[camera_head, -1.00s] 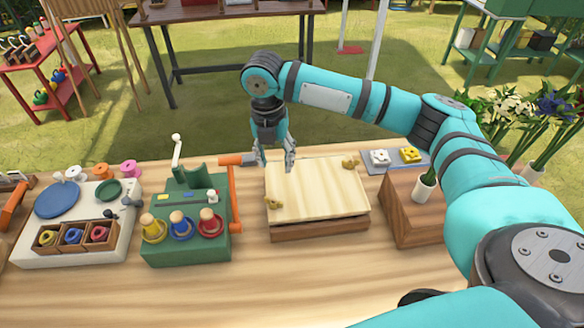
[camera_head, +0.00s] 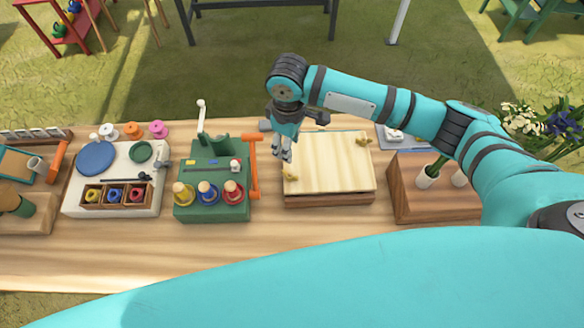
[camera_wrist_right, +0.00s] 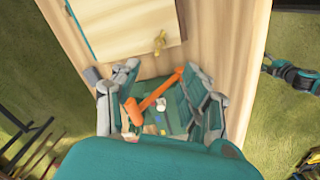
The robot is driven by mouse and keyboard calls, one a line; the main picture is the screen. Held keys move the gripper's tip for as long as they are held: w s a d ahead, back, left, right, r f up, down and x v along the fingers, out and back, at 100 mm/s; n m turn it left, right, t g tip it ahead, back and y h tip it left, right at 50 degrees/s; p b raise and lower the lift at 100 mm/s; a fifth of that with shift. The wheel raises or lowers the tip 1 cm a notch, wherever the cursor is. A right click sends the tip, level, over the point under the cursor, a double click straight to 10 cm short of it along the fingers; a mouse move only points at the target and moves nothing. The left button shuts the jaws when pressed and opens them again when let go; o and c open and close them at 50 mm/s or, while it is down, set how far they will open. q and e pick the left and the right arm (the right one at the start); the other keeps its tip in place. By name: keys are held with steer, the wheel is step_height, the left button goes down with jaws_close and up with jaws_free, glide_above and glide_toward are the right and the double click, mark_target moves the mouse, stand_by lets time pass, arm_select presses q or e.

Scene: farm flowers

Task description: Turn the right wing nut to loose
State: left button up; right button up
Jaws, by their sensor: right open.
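The flower press (camera_head: 330,165) is a pale wooden board on a brown base, with two brass wing nuts. The right wing nut (camera_head: 362,141) sits at its far right corner, with nothing over it. The left wing nut (camera_head: 290,174) sits at the near left corner; in the right wrist view a brass wing nut (camera_wrist_right: 160,43) shows on the board. My right gripper (camera_head: 282,154) is open and empty above the press's left edge, close to the left wing nut. Its spread fingers show in the wrist view (camera_wrist_right: 160,98). My left gripper is not seen in the head view.
Left of the press is a green block (camera_head: 212,210) with colored pegs and an orange handle (camera_head: 252,165). Farther left is a white board (camera_head: 115,205) with spools. Right is a wooden block (camera_head: 430,195) with flower holders. The table front is clear.

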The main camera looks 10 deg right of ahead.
mark_target(290, 174)
arm_select(q)
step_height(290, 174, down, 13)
steer(key=b, duration=1.3)
arm_select(e)
step_height(290, 174, down, 15)
steer(key=shift+f, duration=0.15)
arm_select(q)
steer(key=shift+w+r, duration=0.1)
arm_select(e)
steer(key=shift+c, duration=0.3)
jaws_close()
